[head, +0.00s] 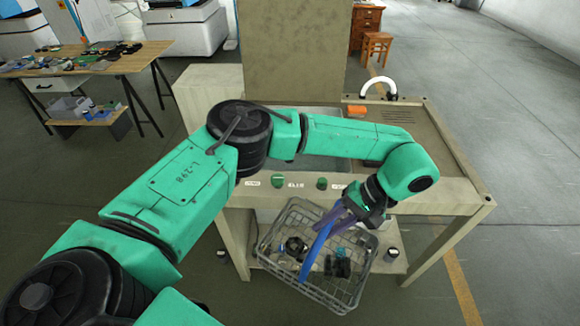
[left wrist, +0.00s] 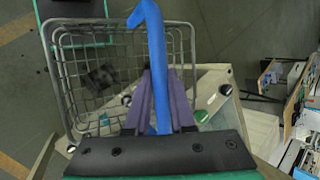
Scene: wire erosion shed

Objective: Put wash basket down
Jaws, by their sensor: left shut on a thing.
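The wash basket (head: 318,295) is a grey wire basket with a blue handle (head: 318,248). Several dark parts and a few bluish ones lie in it. My left gripper (head: 332,216) has its purple fingers shut on the blue handle, above the basket. The basket is in front of the beige wash station (head: 420,196), below its front panel, and looks slightly turned. In the left wrist view the basket (left wrist: 62,78) shows beyond the fingers, and the handle passes between them. Whether the basket's underside touches anything is hidden. My right gripper is not in view.
The station has a sink, green buttons (head: 322,183), a white curved spout (head: 378,84) and an orange block (head: 357,109) on top. Its lower shelf (head: 396,262) carries small jars. A cluttered wooden table (head: 128,64) stands back left. Floor at the right is clear.

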